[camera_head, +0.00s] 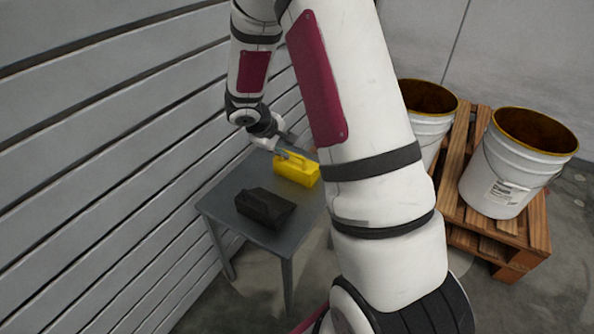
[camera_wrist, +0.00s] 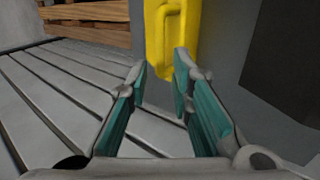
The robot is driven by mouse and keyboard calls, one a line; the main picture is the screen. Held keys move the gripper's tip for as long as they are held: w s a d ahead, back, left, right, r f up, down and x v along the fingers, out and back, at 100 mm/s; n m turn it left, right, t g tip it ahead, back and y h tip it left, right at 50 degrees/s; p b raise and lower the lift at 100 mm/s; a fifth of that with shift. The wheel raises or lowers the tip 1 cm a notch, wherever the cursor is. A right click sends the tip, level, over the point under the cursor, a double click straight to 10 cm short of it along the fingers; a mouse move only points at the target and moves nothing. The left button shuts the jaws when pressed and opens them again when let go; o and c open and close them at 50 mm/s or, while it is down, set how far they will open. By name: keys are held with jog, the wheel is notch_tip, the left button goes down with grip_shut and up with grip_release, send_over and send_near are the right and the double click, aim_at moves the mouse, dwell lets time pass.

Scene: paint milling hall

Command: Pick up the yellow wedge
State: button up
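The yellow wedge (camera_head: 297,169) lies on a small grey table (camera_head: 222,189) by the slatted wall, with a raised handle on its top. My gripper (camera_head: 281,154) is at the wedge's left upper side in the head view. In the wrist view, my gripper (camera_wrist: 160,80) shows its two teal-padded fingers apart with a gap between them. The yellow wedge (camera_wrist: 172,38) is beyond the fingertips, nearer the right finger. I cannot tell whether that finger touches it. Nothing is held between the fingers.
A black wedge-shaped block (camera_head: 265,207) lies on the near part of the table. The slatted wall (camera_head: 100,150) runs close along the left. Two white buckets (camera_head: 510,170) (camera_head: 428,125) stand on a wooden pallet (camera_head: 520,240) at the right. My arm hides the table's right side.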

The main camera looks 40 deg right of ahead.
aim_at(290, 153)
jog(key=shift+b+x, duration=0.9)
jog(key=shift+x, duration=2.6)
jog(key=shift+s, duration=0.15)
grip_shut()
